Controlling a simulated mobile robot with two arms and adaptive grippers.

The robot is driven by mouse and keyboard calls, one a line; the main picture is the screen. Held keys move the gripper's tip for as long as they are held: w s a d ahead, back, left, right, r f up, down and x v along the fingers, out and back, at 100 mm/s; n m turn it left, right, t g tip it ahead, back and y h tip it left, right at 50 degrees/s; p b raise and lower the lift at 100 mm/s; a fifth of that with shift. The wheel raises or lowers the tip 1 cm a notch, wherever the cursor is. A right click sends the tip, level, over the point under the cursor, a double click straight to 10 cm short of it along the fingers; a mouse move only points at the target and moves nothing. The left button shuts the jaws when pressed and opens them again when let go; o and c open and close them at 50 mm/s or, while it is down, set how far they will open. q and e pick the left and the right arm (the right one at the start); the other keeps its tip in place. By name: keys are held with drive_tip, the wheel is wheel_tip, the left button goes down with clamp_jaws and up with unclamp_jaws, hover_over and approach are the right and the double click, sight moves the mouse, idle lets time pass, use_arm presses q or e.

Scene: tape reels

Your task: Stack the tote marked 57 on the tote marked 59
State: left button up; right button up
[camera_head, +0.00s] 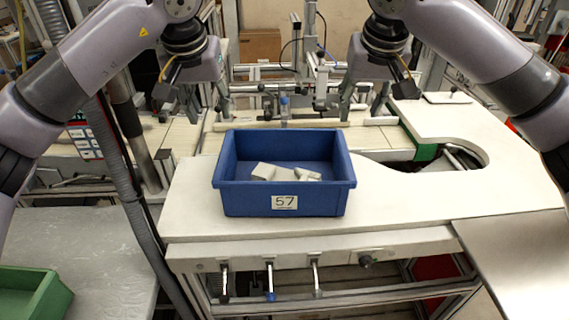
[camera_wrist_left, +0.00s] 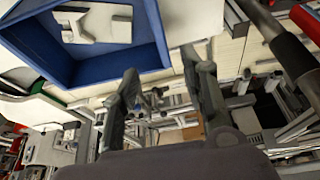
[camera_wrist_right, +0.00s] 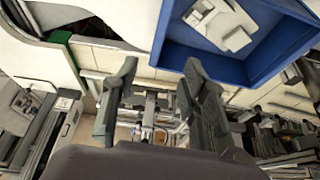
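The blue tote marked 57 (camera_head: 320,203) stands upright on the white worktop, its label facing me, with several light grey parts (camera_head: 275,172) inside. It also shows in the left wrist view (camera_wrist_left: 150,62) and the right wrist view (camera_wrist_right: 215,62). My left gripper (camera_head: 208,108) is open and empty, beyond the tote's far left corner and apart from it. My right gripper (camera_head: 362,108) is open and empty, beyond the far right corner. A green tote (camera_head: 52,298) is cut off at lower left, on a grey table; no marking shows on it. No 59 is readable.
The white worktop (camera_head: 420,205) has free room right of the blue tote and a curved cutout at its right. A metal frame with posts (camera_head: 305,60) stands behind. The grey table (camera_head: 105,240) at lower left is mostly clear. A gap separates the two tables.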

sight(223, 153)
use_arm(q)
drive_tip(key=x, duration=1.6)
drive_tip(key=shift+s+f, duration=0.35)
use_arm(e)
drive_tip(key=x, duration=1.6)
drive_tip(key=shift+s+f, duration=0.35)
use_arm(q)
drive_tip(key=shift+c, duration=0.4)
use_arm(e)
drive_tip(key=shift+c, duration=0.4)
use_arm(q)
clamp_jaws()
use_arm(e)
clamp_jaws()
drive_tip(key=shift+r, duration=0.1)
